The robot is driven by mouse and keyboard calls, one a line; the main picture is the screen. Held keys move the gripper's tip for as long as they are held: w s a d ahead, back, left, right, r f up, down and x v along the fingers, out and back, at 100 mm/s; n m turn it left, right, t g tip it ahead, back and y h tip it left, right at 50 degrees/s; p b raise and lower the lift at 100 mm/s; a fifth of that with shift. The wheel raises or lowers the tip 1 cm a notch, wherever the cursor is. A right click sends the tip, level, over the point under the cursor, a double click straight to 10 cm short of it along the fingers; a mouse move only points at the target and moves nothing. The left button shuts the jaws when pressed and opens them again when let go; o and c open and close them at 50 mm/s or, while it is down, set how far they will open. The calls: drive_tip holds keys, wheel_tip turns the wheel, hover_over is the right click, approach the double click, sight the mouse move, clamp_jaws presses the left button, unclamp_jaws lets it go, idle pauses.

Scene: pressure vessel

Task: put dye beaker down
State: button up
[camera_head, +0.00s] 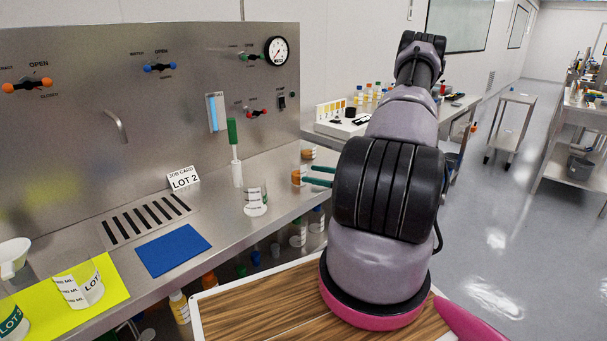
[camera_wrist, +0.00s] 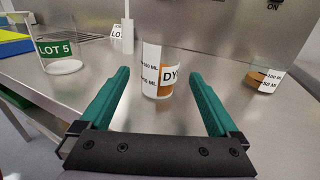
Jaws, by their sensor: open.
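How far the beaker reaches between the fingers I cannot tell. In the head view my gripper (camera_head: 318,176) points left over the counter edge, and an orange-filled beaker (camera_head: 297,177), seemingly the dye beaker, is just beyond the fingertips.
A clear beaker labelled LOT 5 (camera_wrist: 62,56) stands to the left, and a beaker with brown-orange content (camera_wrist: 262,80) to the right. A green-handled tool (camera_head: 233,140) stands behind. A blue mat (camera_head: 173,249) and a yellow mat (camera_head: 112,282) lie farther left.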

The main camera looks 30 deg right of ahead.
drive_tip(key=v, duration=0.7)
drive_tip(key=s+a+r+n+g+h, duration=0.25)
drive_tip(key=a+r+n+g, duration=1.1)
drive_tip(key=r, duration=0.75)
drive_tip(key=s+a+r+n+t+h, duration=0.3)
drive_tip(key=s+a+r+n, duration=0.2)
drive_tip(key=s+r, duration=0.2)
drive_tip(key=s+a+r+n+t+h, duration=0.4)
drive_tip(key=s+r, duration=0.4)
drive_tip(key=r, duration=0.2)
drive_tip(key=shift+s+a+n, duration=0.3)
drive_tip(key=shift+a+n, duration=0.15)
drive_tip(key=shift+a, duration=0.2)
drive_tip(key=shift+h, duration=0.25)
